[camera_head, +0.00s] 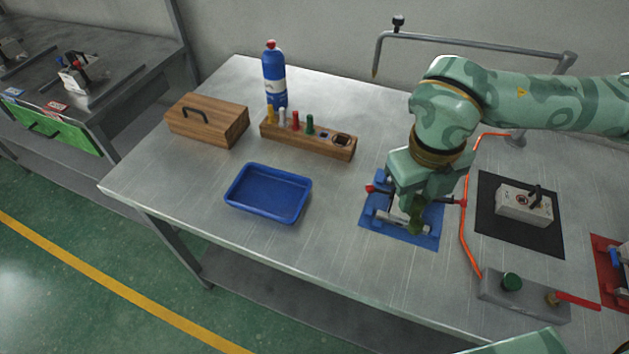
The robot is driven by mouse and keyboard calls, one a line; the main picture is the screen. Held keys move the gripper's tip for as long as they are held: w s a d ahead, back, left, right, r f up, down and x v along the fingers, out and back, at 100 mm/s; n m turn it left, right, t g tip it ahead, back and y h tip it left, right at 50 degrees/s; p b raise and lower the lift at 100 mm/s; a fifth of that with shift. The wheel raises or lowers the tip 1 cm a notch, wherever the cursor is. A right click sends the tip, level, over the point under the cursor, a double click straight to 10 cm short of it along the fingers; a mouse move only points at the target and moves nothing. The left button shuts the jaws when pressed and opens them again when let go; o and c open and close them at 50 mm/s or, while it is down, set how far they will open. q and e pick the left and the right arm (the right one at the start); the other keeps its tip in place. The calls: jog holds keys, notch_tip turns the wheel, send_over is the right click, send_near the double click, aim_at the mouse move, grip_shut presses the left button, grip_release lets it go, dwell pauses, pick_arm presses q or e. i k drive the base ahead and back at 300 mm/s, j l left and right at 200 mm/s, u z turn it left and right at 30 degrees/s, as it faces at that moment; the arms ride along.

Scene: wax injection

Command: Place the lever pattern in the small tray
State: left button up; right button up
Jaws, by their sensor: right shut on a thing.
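The small tray (232,199) is a shallow blue tray, empty, on the steel table left of centre. My right gripper (415,216) points down over the blue mat (427,243) and its grey metal fixture (385,219), to the right of the tray. It is shut on a small dark green piece, which appears to be the lever pattern; the fingers and hand hide most of it. I cannot tell whether the piece still touches the fixture. My left gripper is not in view.
Table between tray and blue mat is clear.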

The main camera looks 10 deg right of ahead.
aim_at(270, 195)
jog(key=l+u, duration=0.15)
jog(key=u, duration=0.3)
jog(key=l+u, duration=0.2)
jog(key=u, duration=0.25)
jog(key=l+u, duration=0.2)
jog(key=u, duration=0.2)
